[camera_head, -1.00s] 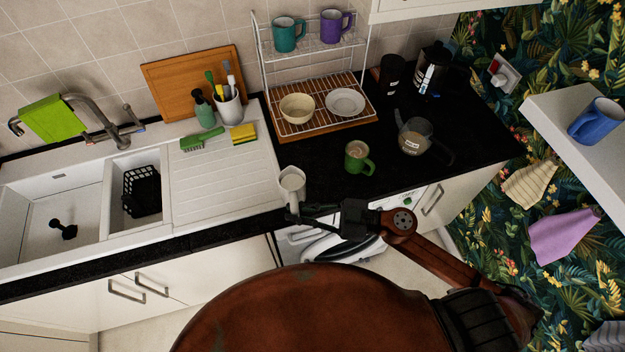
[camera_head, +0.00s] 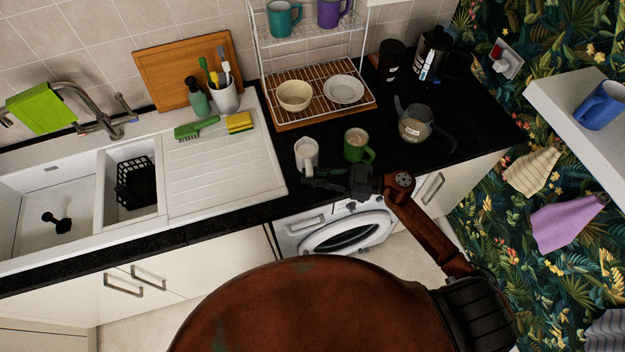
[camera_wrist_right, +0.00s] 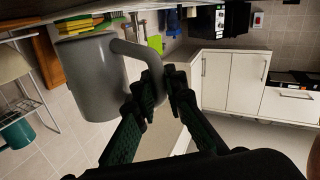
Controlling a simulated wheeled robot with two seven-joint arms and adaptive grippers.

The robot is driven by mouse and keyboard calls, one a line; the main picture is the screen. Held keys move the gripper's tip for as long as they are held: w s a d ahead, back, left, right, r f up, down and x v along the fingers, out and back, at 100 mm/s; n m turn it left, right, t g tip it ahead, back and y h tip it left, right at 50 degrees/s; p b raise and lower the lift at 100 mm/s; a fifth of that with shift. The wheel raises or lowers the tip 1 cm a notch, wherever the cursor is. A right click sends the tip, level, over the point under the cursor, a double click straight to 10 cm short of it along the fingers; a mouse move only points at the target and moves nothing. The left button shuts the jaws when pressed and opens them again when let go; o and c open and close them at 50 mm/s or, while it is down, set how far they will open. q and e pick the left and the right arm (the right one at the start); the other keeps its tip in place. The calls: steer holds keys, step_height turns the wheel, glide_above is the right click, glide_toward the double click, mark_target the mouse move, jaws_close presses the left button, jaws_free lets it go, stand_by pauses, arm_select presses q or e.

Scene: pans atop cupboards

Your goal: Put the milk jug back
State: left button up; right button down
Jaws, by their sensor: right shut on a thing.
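The milk jug (camera_head: 306,152) is a small white jug at the front of the black counter, just right of the draining board. My right gripper (camera_head: 309,183) is directly in front of it. In the right wrist view the jug (camera_wrist_right: 92,80) looks grey, and the fingers of my right gripper (camera_wrist_right: 160,88) are shut on its handle. Whether the jug's base touches the counter cannot be told. A green mug (camera_head: 356,146) with a light brown drink stands close to its right. My left gripper is not in view.
A glass coffee pot (camera_head: 413,125) stands right of the green mug. Behind is a wire rack (camera_head: 318,68) with a bowl (camera_head: 294,96) and a plate (camera_head: 344,89). The draining board (camera_head: 220,165) is mostly clear. Some black counter (camera_head: 265,208) is free left of the gripper.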

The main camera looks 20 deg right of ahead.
steer(key=f, duration=0.1)
steer(key=w+f, duration=0.1)
steer(key=shift+d+f, duration=0.35)
steer(key=shift+f, duration=0.55)
steer(key=shift+f, duration=0.1)
steer(key=c, duration=2.4)
jaws_free()
steer(key=shift+f, duration=0.1)
steer(key=o, duration=0.4)
